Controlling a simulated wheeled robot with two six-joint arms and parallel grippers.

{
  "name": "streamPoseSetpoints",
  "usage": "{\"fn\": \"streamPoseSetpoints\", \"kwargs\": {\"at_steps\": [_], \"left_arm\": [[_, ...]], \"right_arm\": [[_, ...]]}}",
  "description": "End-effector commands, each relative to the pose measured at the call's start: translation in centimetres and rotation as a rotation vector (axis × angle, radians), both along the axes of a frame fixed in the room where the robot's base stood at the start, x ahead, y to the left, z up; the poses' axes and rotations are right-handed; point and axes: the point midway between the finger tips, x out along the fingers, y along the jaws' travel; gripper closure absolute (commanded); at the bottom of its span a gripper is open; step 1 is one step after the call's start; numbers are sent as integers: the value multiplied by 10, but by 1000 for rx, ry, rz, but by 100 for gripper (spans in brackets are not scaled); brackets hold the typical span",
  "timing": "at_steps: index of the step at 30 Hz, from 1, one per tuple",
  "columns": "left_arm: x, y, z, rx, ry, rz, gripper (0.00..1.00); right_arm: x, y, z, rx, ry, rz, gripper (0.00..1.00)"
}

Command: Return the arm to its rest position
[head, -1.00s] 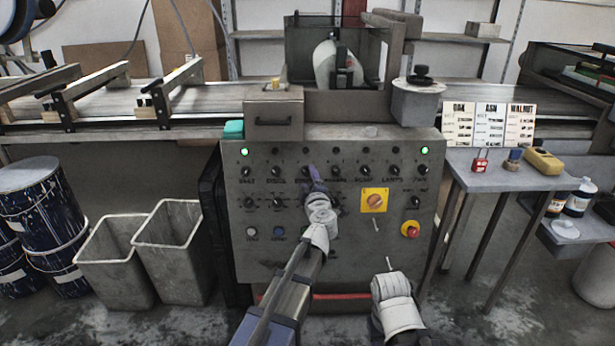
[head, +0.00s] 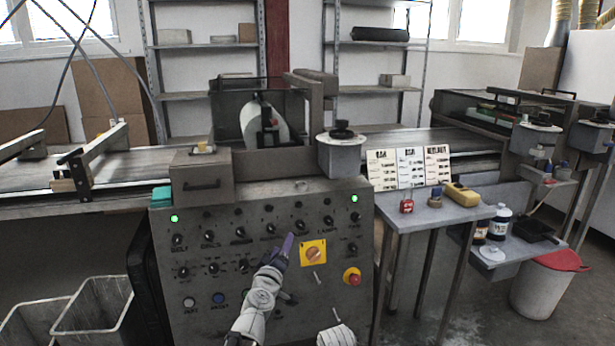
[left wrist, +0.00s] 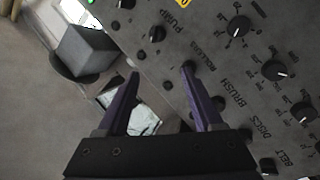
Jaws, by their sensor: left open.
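My left gripper (head: 284,248) is in front of the grey control panel (head: 170,260), its purple fingers near the middle of the panel. In the left wrist view the two purple fingers (left wrist: 160,72) are apart with nothing between them, and panel knobs (left wrist: 238,26) show just beyond. I cannot tell from these views whether the fingers touch the panel. Part of my right arm (head: 337,336) shows at the bottom edge of the head view; its gripper fingers cannot be made out.
The panel carries a yellow switch plate (head: 303,253) and a red button (head: 353,277). A side table (head: 400,217) with small items stands to the right. Grey bins (head: 92,315) stand at lower left, and a bin with a red lid (head: 562,261) at right.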

Motion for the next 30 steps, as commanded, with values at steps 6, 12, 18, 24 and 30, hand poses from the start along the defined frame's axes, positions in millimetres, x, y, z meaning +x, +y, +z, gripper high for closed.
{"fn": "streamPoseSetpoints", "kwargs": {"at_steps": [6, 12, 18, 24, 30], "left_arm": [[-51, -47, -74, 307, 266, -368, 32], [-124, -28, -157, 546, 657, -556, 32], [-187, 16, -200, 679, 990, -596, 32], [-242, 61, -216, 758, 1276, -569, 32], [-266, 38, -218, 851, 1348, -625, 32]], "right_arm": [[0, 0, 0, 0, 0, 0, 50], [0, 0, 0, 0, 0, 0, 50], [0, 0, 0, 0, 0, 0, 50], [0, 0, 0, 0, 0, 0, 50], [0, 0, 0, 0, 0, 0, 50]]}}
